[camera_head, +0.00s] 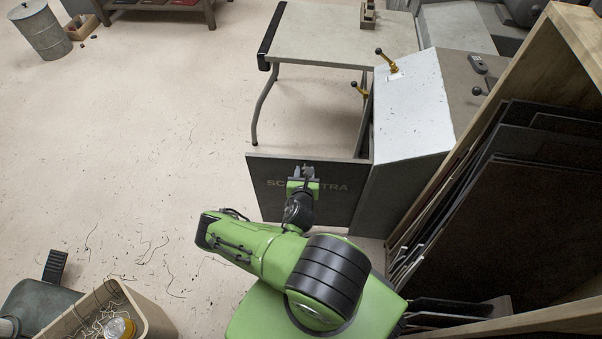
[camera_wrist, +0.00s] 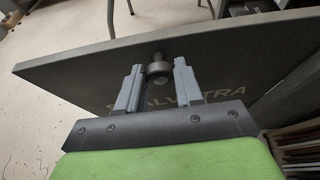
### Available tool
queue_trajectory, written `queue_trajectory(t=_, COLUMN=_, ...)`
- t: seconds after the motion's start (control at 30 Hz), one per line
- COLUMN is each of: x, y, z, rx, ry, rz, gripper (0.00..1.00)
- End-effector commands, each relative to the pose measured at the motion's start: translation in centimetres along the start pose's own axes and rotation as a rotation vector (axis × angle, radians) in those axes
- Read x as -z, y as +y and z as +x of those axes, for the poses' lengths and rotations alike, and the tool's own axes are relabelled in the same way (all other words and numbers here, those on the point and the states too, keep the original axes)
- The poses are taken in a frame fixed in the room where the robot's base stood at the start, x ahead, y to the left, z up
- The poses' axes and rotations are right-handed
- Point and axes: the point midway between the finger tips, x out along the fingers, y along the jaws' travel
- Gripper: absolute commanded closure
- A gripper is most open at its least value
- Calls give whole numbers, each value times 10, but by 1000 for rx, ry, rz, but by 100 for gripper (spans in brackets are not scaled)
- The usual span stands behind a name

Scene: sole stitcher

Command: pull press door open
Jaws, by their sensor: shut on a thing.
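The press door (camera_head: 336,190) is a dark grey panel with lettering on its face, swung out to the left from the grey press body (camera_head: 405,165). In the wrist view the door (camera_wrist: 100,68) stands tilted across the picture, with a round knob (camera_wrist: 158,68) near its top edge. Part of the lettering is hidden by my gripper and wrist.
A table (camera_head: 335,40) stands behind the door. A wooden rack (camera_head: 572,42) with dark sheets stands close on the right. A box of scraps (camera_head: 150,312) is at the lower left. The floor (camera_head: 150,130) to the left is mostly clear.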

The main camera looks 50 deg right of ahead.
Motion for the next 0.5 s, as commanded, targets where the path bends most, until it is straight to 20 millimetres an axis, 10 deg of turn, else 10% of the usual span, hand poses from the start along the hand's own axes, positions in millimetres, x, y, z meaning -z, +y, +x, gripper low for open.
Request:
queue_trajectory(t=0.37, x=0, y=0, z=0, rx=-3, ry=-1, rz=0, gripper=100)
queue_trajectory(t=0.4, x=-1, y=0, z=0, rx=-3, ry=-1, rz=0, gripper=58)
queue_trajectory(t=0.5, x=0, y=0, z=0, rx=-3, ry=-1, rz=0, gripper=43)
